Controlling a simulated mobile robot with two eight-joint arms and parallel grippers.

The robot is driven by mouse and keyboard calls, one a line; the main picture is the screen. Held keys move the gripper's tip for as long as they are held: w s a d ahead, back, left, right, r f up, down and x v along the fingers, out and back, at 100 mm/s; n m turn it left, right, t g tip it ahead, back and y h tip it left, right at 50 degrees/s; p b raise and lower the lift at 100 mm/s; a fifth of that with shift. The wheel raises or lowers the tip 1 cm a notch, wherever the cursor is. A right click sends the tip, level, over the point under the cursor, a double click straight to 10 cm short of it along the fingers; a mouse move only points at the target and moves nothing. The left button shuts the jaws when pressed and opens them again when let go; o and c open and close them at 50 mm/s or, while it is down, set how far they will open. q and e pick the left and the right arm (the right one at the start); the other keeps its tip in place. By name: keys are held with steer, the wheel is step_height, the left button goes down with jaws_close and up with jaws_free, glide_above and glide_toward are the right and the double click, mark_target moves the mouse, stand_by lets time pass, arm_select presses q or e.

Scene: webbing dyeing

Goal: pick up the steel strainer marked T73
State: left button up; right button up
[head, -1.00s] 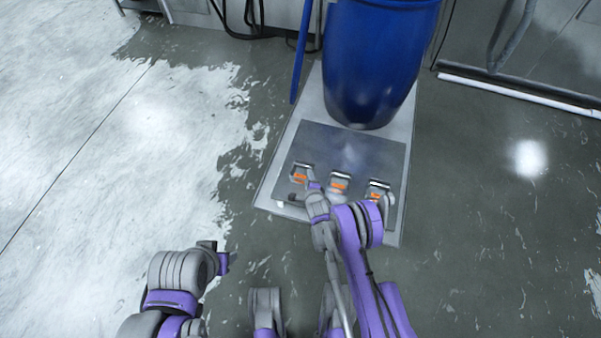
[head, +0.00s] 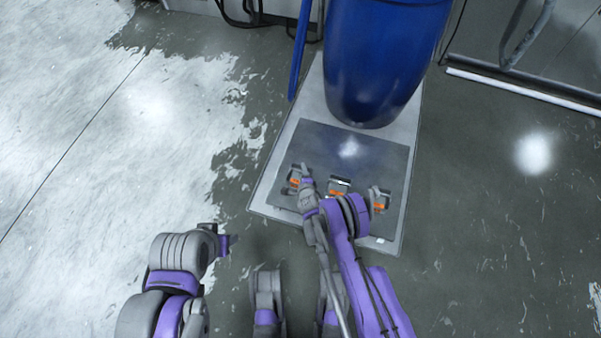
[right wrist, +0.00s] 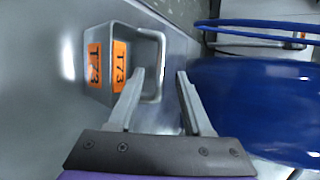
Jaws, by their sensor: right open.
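The steel strainer marked T73 (right wrist: 102,92) shows at the left of the right wrist view, with two orange labels and a squared steel loop handle. In the head view it appears to be the leftmost strainer (head: 294,183), partly hidden by my right gripper (head: 305,171). The right gripper is open and empty in the right wrist view (right wrist: 165,73). One finger overlaps the loop's opening and the other is beyond its outer bar, so the bar appears between them. I cannot tell the height gap. My left gripper is not clearly visible.
Two similar orange-labelled strainers, a middle one (head: 338,185) and a right one (head: 380,199), stand on the same grey plate (head: 395,155). A large blue barrel (head: 385,60) stands just behind. The floor (head: 490,210) to the right is clear.

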steer(key=shift+r, duration=0.1)
steer(key=shift+s, duration=0.1)
steer(key=shift+c, duration=0.9)
jaws_close()
stand_by(0.3)
